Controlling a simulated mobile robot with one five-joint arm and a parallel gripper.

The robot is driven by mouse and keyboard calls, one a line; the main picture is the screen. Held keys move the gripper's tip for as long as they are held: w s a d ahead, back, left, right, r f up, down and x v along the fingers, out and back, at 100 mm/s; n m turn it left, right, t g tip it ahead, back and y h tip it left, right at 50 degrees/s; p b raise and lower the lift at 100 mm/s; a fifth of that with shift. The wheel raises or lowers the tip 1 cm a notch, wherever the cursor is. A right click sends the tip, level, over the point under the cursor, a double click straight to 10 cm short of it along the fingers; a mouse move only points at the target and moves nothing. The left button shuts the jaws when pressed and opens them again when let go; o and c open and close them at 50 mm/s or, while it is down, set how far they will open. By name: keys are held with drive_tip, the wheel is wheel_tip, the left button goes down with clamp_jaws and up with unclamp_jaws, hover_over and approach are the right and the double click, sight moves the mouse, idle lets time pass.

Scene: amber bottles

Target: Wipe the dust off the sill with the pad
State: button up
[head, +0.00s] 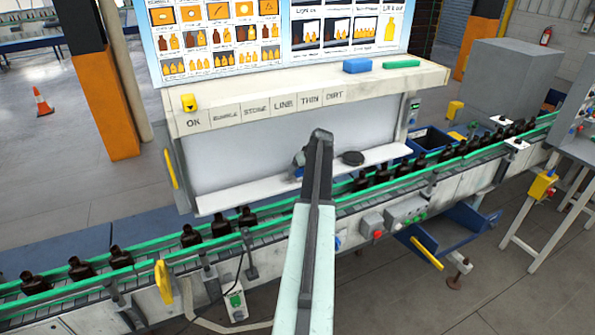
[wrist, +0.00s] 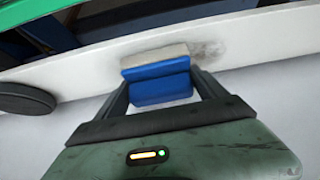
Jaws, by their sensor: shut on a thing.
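The sill is a long white ledge (head: 245,197) below the panel; it also crosses the wrist view (wrist: 265,37). My gripper (wrist: 159,80) is shut on the pad, a blue block with a pale beige face (wrist: 155,58). The beige face lies at the sill's surface and seems to touch it. A grey-brown dust smear (wrist: 207,49) shows on the sill just right of the pad in the wrist view. Part of the dust may be hidden under the pad.
A black disc (head: 352,158) lies on the sill close by, at left in the wrist view (wrist: 24,97). A conveyor with green rails (head: 285,219) and amber bottles (head: 191,236) runs in front. Blue (head: 357,66) and green (head: 401,64) blocks rest on the upper shelf.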

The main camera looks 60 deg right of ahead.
drive_tip(key=shift+s+d, duration=0.3)
drive_tip(key=shift+d, duration=0.1)
drive_tip(key=shift+f, duration=0.1)
drive_tip(key=shift+w+a, duration=0.6)
drive_tip(key=shift+a, duration=0.2)
drive_tip(key=shift+w+a, duration=0.55)
drive_tip(key=shift+a, duration=0.2)
drive_tip(key=shift+w+a, duration=0.45)
drive_tip(key=shift+a, duration=0.3)
drive_tip(key=shift+w+a, duration=0.45)
drive_tip(key=shift+a, duration=0.25)
drive_tip(key=shift+w+a, duration=1.25)
drive_tip(key=shift+a, duration=0.25)
wheel_tip(320, 180, up, 6)
drive_tip(key=p, duration=0.6)
